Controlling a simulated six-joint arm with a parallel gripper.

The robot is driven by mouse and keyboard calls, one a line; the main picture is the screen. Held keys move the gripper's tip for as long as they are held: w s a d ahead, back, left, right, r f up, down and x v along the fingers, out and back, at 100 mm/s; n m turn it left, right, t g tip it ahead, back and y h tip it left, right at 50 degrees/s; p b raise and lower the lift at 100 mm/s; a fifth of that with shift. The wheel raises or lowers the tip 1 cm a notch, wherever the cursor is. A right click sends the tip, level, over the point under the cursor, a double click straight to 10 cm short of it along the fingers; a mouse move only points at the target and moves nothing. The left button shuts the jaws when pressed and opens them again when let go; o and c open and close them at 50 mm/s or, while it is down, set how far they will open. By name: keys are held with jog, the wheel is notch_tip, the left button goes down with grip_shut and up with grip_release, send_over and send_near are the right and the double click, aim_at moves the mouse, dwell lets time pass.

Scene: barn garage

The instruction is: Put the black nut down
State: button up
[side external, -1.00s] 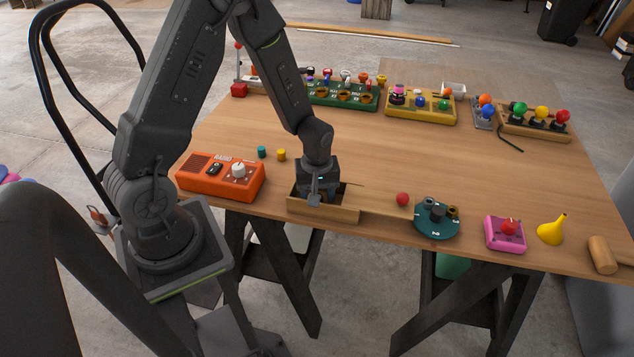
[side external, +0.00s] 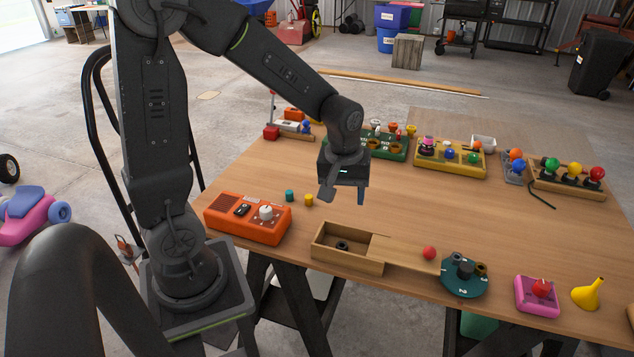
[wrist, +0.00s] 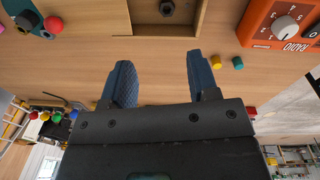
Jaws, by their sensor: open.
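The black nut (side external: 342,246) lies inside the open wooden box (side external: 338,264), toward the near side of the table. The nut also shows in the wrist view (wrist: 167,8), lying on the floor of the box near the top edge of the picture. My gripper (side external: 346,198) is above the table, behind and higher than the box, clear of it. In the wrist view my gripper (wrist: 160,75) has its two blue fingers spread apart with nothing between them.
An orange radio box (side external: 248,218) stands left of the wooden box, with a teal and a yellow cylinder (side external: 309,200) behind it. To the right are a red ball (side external: 429,253), a teal round piece (side external: 464,276) and a pink button box (side external: 537,295). The middle of the table is clear.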

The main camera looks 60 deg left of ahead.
jog(key=s+d+r+m+t, duration=0.2)
jog(key=s+d+r+m, duration=0.1)
jog(key=s+r+m, duration=0.2)
jog(key=s+d+r+m+t, duration=0.2)
jog(key=s+d+r+m, duration=0.1)
jog(key=s+r+m, duration=0.3)
jog(key=shift+s+d+r+t, duration=0.3)
jog(key=shift+s+r, duration=0.25)
jog(key=shift+r, duration=0.1)
dwell(0.4)
